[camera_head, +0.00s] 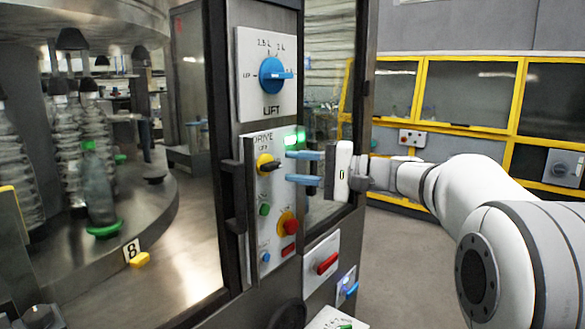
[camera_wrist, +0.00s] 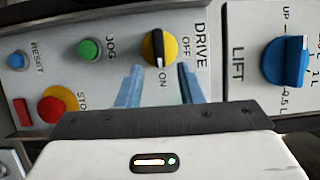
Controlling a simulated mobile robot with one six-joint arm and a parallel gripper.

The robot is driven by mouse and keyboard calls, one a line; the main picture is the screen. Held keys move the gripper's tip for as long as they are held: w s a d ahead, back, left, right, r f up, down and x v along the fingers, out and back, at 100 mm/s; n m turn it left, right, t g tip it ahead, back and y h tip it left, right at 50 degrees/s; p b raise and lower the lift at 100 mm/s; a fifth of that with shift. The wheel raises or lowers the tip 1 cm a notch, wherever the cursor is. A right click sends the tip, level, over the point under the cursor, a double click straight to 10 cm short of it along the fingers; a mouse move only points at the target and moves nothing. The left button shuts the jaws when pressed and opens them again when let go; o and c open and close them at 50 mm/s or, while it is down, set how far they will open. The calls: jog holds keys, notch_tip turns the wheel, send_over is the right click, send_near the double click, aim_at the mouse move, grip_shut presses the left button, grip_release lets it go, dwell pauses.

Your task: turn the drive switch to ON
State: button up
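The drive switch (camera_head: 268,163) is a black bar handle on a yellow disc, on the grey control panel under the word DRIVE. In the wrist view the drive switch (camera_wrist: 159,47) shows OFF to its right and ON below it. Its bar lies along the line towards ON, not towards OFF. My gripper (camera_head: 288,167) is open, its two blue fingers apart and empty, just right of the switch. In the wrist view my gripper (camera_wrist: 160,70) has its fingertips either side of the ON mark, below the handle. I see no clear contact with the handle.
The blue LIFT knob (camera_head: 272,75) is above. A green button (camera_head: 265,210), a red stop button on yellow (camera_head: 287,224) and a blue reset button (camera_head: 265,257) are below. A dark upright handle (camera_head: 240,200) stands out at the panel's left. A green light glows beside the panel.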

jog(key=v, duration=0.5)
jog(key=shift+s+d, duration=0.1)
jog(key=shift+d, duration=0.1)
jog(key=s+d+f+g+h+p, duration=0.2)
jog(key=s+f+g+h+p, duration=0.15)
jog(key=s+f+h, duration=1.2)
jog(key=s+d+f+n+t+h+p, duration=0.1)
jog(key=s+d+f+n+h+p, duration=0.1)
jog(key=s+d+f, duration=0.5)
jog(key=s+f+n, duration=0.1)
jog(key=s, duration=0.2)
jog(key=shift+s+t, duration=0.1)
jog(key=shift+t, duration=0.15)
jog(key=shift+c, duration=0.3)
